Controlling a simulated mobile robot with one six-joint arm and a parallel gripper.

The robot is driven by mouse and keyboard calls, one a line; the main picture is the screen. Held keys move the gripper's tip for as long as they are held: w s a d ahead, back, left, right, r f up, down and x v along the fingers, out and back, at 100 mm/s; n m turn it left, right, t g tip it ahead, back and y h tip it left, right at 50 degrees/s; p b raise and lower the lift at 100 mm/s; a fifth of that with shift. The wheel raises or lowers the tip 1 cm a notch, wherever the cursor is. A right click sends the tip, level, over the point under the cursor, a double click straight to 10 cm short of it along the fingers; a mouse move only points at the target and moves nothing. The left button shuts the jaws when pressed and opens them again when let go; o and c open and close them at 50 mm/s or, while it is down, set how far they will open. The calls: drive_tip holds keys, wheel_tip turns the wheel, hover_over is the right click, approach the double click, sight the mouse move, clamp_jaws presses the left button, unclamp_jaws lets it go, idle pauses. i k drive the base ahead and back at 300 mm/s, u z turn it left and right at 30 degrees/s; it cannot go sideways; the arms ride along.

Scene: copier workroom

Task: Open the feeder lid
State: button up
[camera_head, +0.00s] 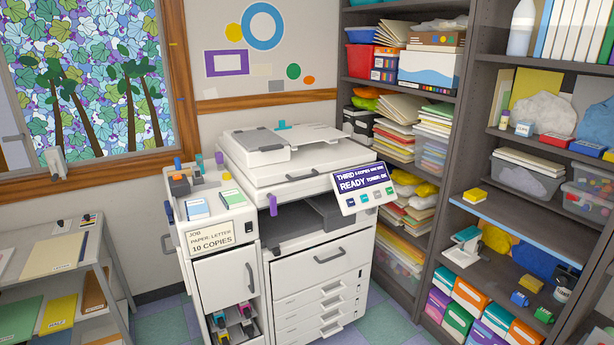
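The white copier (318,265) stands in the middle of the view, against the back wall. On its top the document feeder's lid (262,139), white with a grey panel, lies down flat. A small teal tab (284,126) shows at the feeder's back edge. The feeder's paper tray (318,136) extends to its right. The scanner cover below has a grey handle (302,176) on its front, and it looks shut. A tilted panel (364,188) reads "READY". My gripper is not in view.
A side cabinet (222,280) with small boxes and a "10 COPIES" sign (210,239) stands left of the copier. Full shelves (430,250) stand close on the right. A paper rack (100,262) is at left. Some floor (380,325) is clear in front.

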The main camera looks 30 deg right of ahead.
sight(313, 148)
drive_tip(key=i, duration=0.85)
drive_tip(key=u, duration=0.05)
